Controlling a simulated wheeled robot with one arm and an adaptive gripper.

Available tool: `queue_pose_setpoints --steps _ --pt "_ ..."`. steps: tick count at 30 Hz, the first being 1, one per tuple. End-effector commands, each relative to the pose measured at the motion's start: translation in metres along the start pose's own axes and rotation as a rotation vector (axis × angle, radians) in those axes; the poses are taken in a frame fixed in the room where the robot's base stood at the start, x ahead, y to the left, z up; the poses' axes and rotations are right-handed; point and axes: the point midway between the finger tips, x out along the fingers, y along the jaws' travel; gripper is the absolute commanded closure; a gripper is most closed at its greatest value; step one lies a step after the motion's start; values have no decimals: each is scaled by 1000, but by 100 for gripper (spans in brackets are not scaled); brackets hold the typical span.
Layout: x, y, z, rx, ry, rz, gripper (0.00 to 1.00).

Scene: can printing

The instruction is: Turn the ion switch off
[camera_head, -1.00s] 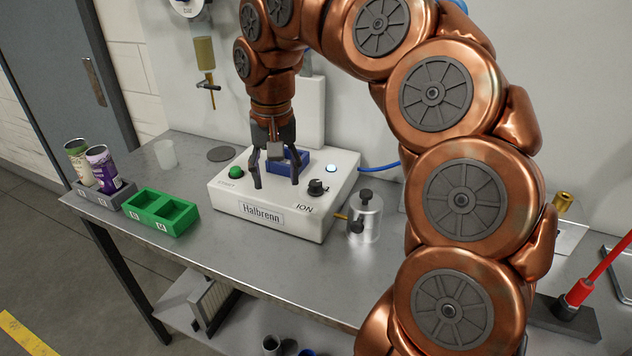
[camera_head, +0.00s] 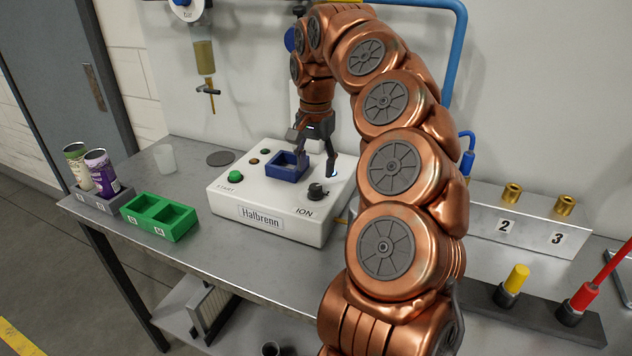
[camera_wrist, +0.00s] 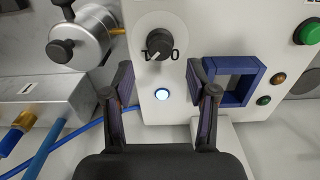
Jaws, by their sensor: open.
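The white Halbrenn machine (camera_head: 225,200) stands on the bench. Its black ION switch knob (camera_head: 317,191) is on the front right of the top; in the wrist view the knob (camera_wrist: 160,45) sits between an I mark and a 0 mark, its white pointer line slanting toward the lower left, on the I side. A small lamp (camera_wrist: 162,94) near the knob glows bluish white. My gripper (camera_head: 315,162) is open and empty above the machine, behind the knob. In the wrist view its fingers (camera_wrist: 160,75) are spread to either side, apart from the knob.
A blue square holder (camera_head: 287,168) stands on the machine top beside my left finger. A green START button (camera_head: 236,177) is at the left. A silver canister (camera_wrist: 85,38) is close to the knob. A green tray (camera_head: 150,232) is on the bench at left.

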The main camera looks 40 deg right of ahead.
Motion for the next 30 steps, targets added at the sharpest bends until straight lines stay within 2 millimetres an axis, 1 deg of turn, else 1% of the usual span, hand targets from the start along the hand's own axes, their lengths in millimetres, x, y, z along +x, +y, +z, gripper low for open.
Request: queue_pose_setpoints --steps 9,15,19,26,27,30 --pt "34 1 0 -1 -2 1 42" --pt "49 0 0 -1 -1 0 42" --pt "53 0 0 -2 0 -1 42" --pt "53 0 0 -1 0 -1 42" --pt "53 0 0 -1 0 -1 44" --pt "53 0 0 -1 0 -1 54"
